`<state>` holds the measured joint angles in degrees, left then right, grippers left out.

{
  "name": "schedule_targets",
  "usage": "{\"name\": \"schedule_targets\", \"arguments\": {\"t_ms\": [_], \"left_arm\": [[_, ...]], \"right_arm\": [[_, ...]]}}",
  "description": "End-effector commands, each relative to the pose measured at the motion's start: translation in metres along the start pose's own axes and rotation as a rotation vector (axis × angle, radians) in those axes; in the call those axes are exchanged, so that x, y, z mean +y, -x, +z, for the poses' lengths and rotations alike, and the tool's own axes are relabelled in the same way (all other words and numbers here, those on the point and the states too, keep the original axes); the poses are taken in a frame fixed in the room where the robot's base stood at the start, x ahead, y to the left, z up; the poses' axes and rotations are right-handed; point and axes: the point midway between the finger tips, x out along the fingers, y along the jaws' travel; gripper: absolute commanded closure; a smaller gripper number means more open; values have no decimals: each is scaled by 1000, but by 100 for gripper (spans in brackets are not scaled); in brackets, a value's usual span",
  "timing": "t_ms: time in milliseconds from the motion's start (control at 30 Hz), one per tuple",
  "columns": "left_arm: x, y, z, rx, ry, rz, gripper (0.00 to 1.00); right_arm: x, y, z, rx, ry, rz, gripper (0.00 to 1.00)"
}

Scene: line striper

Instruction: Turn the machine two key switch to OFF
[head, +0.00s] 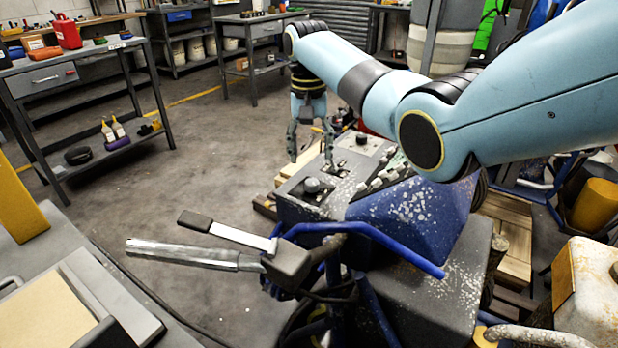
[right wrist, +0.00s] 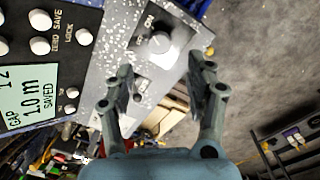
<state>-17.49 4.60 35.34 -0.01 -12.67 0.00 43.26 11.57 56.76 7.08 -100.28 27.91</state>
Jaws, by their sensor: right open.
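The blue, paint-spattered machine (head: 415,210) stands at the centre of the head view, with a grey control panel (head: 290,193) on top. In the right wrist view, a round switch (right wrist: 160,42) on the grey panel has an "ON" label beside it. I cannot tell whether it is the machine two key switch, or read its setting with certainty. My right gripper (head: 311,157) points down over the panel's far left part, open and empty. In the right wrist view its fingertips (right wrist: 163,72) are apart, with the switch just beyond the gap. My left gripper is not in view.
A dark round knob (head: 312,186) stands on the panel's near side. A silver handlebar (head: 195,255) juts left.

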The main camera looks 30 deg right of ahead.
Motion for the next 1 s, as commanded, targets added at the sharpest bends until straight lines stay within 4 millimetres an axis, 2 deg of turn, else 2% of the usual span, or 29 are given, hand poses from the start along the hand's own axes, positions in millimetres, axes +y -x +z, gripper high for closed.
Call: {"name": "schedule_targets", "arguments": {"t_ms": [33,200,400,567,800,1000], "left_arm": [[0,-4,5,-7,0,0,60],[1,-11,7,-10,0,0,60],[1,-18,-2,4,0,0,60],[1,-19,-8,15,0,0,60],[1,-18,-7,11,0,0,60],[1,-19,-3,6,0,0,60]], "right_arm": [[0,-14,1,-5,0,2,45],[0,-48,1,-3,0,1,45],[0,-75,0,-2,0,1,45],[0,-81,0,1,1,0,45],[0,-81,0,1,1,0,46],[0,-81,0,0,1,0,72]]}}
